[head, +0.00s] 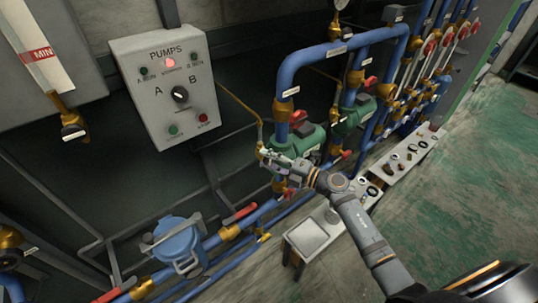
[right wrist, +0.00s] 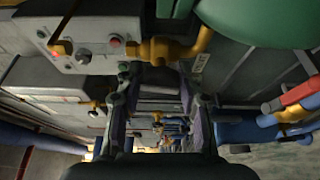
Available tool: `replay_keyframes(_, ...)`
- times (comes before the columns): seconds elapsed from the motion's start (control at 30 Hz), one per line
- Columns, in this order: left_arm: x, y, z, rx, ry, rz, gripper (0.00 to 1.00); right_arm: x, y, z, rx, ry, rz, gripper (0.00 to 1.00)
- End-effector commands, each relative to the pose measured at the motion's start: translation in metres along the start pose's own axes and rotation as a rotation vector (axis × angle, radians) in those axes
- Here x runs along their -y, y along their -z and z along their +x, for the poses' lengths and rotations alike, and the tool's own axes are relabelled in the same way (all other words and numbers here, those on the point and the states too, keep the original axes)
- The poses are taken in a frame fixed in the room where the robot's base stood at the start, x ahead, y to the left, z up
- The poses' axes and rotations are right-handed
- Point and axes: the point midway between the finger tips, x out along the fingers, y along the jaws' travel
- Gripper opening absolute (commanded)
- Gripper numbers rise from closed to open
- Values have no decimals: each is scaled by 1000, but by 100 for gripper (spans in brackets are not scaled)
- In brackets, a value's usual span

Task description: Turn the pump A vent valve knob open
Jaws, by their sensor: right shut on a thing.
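My right gripper (head: 268,155) reaches in from the lower right to the near side of the green pump A (head: 312,140). It is shut on the small pump A vent valve knob, which its fingers mostly hide in the head view. A thin brass pipe (head: 259,124) comes down to this spot. In the right wrist view the two fingers (right wrist: 160,78) point ahead, just below a brass fitting (right wrist: 175,50) beside the green pump body (right wrist: 265,20). The knob's turn position cannot be made out. My left gripper is not in view.
A grey PUMPS control box (head: 150,112) with a selector knob hangs on the wall. Blue pipes (head: 300,65) with red-handled valves run around the pumps. A blue strainer body (head: 180,245) is at lower left. Benches with small parts (head: 410,152) stand right; green floor (head: 470,190) is clear.

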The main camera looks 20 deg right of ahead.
Motion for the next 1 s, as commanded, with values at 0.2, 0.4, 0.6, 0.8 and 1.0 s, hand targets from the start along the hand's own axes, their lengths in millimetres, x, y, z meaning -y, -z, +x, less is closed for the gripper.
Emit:
replay_keyframes(0.2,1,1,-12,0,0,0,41,-1,0,0,-1,43,-99,5)
replay_keyframes(0.4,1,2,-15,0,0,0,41,1,1,0,-1,64,-148,5)
replay_keyframes(0.6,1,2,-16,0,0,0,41,2,1,0,-1,72,-166,6)
replay_keyframes(0.8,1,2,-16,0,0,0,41,2,1,0,-1,72,-166,5)
replay_keyframes(1.0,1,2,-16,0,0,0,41,2,1,0,-1,72,-165,46)
